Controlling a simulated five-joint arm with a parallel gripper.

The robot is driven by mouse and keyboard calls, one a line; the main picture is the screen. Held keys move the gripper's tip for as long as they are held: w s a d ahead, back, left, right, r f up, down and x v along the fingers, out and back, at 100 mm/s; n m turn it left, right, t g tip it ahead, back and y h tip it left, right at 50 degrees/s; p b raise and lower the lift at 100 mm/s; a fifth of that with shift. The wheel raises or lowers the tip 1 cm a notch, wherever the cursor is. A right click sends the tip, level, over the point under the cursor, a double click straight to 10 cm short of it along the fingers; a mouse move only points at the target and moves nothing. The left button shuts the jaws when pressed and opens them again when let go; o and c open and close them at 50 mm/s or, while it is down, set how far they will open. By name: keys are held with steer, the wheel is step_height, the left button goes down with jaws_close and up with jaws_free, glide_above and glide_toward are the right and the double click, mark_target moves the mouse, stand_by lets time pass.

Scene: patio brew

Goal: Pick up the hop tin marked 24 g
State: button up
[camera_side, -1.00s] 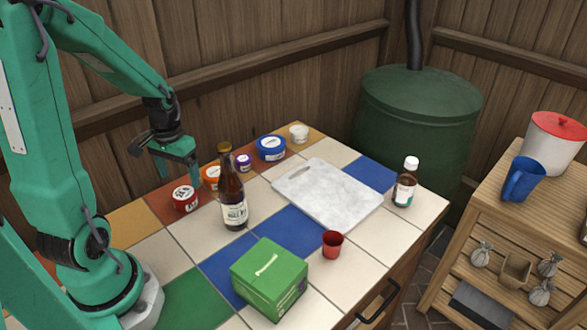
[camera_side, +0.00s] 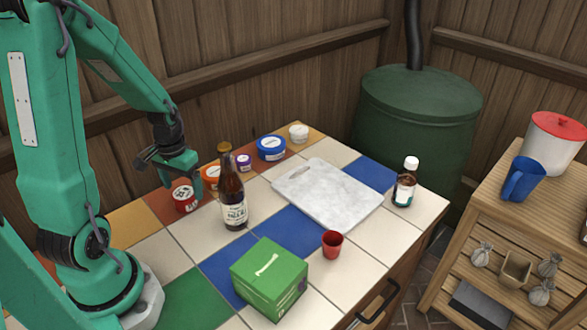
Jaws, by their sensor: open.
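Several round tins stand in a row along the back of the tiled table: a red tin (camera_side: 186,198), an orange tin (camera_side: 211,177), a small purple tin (camera_side: 244,162), a blue tin (camera_side: 271,148) and a white tin (camera_side: 299,133). Their labels are too small to read, so I cannot tell which is marked 24 g. My gripper (camera_side: 170,172) is open and empty at the back left, just above and behind the red tin. I cannot tell whether a finger touches that tin. The bottle partly hides the orange tin.
A brown bottle (camera_side: 232,195) stands in front of the orange tin. A marble board (camera_side: 328,193), green box (camera_side: 269,279), red cup (camera_side: 332,244) and small white-capped bottle (camera_side: 404,185) are also on the table. The white tiles in front of the red tin are clear.

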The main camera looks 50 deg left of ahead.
mark_target(183, 193)
steer(key=shift+f, duration=1.95)
steer(key=c, duration=1.1)
steer(key=shift+o, duration=0.2)
steer(key=shift+r, duration=0.15)
steer(key=shift+r, duration=4.9)
